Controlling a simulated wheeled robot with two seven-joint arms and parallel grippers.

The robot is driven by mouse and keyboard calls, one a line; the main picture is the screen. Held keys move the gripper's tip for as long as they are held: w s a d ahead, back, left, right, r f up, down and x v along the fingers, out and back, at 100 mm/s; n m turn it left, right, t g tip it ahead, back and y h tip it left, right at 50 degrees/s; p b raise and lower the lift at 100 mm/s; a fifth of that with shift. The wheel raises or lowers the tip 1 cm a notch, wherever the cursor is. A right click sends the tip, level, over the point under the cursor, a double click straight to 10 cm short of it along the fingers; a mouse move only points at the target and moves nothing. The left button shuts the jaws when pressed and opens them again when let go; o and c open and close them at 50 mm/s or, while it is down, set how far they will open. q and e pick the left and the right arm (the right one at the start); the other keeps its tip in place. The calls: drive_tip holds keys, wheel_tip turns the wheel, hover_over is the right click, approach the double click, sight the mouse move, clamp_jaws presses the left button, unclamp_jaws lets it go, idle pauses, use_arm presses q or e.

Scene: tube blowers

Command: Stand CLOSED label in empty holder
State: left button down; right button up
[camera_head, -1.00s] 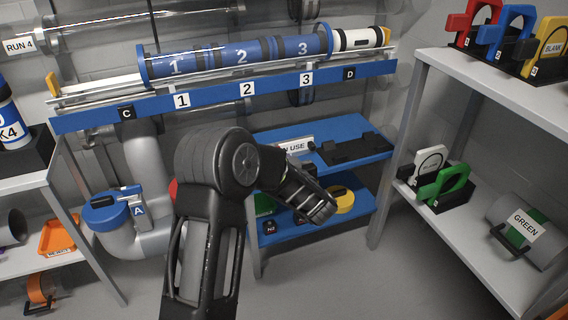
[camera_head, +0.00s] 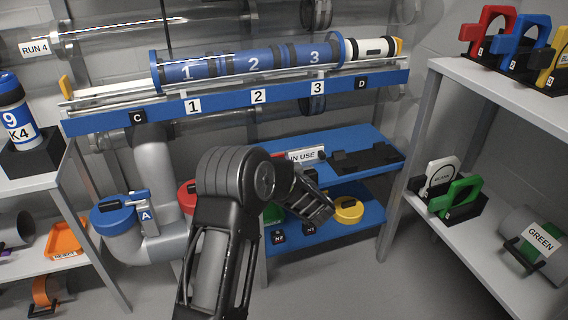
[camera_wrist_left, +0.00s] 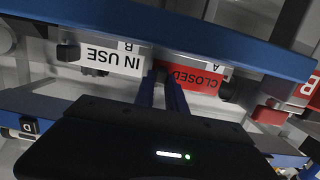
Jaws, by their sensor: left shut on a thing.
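The red CLOSED label (camera_wrist_left: 197,79) shows in the left wrist view, upside down, beside plate A. My left gripper (camera_wrist_left: 164,93) is shut on it at the edge facing the IN USE label. The white IN USE label (camera_wrist_left: 112,57) stands just left of the fingers, beside plate B. In the head view the IN USE label (camera_head: 303,156) shows on the blue upper shelf. I cannot make out an empty holder clearly. My right gripper is in neither view.
Black fixtures (camera_head: 366,157) lie on the blue upper shelf (camera_head: 340,178). A yellow cap (camera_head: 348,211) sits on the lower shelf. The tube rack's blue rail (camera_head: 220,101) runs above. A pipe with a blue cap (camera_head: 118,216) stands left, and a grey shelf (camera_head: 500,90) stands right.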

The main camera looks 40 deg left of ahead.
use_arm(q)
drive_tip(key=shift+f, duration=0.3)
idle(0.6)
drive_tip(key=c, duration=1.3)
unclamp_jaws()
drive_tip(key=p+v, duration=0.2)
drive_tip(key=v, duration=0.5)
drive_tip(key=shift+s+d, duration=0.3)
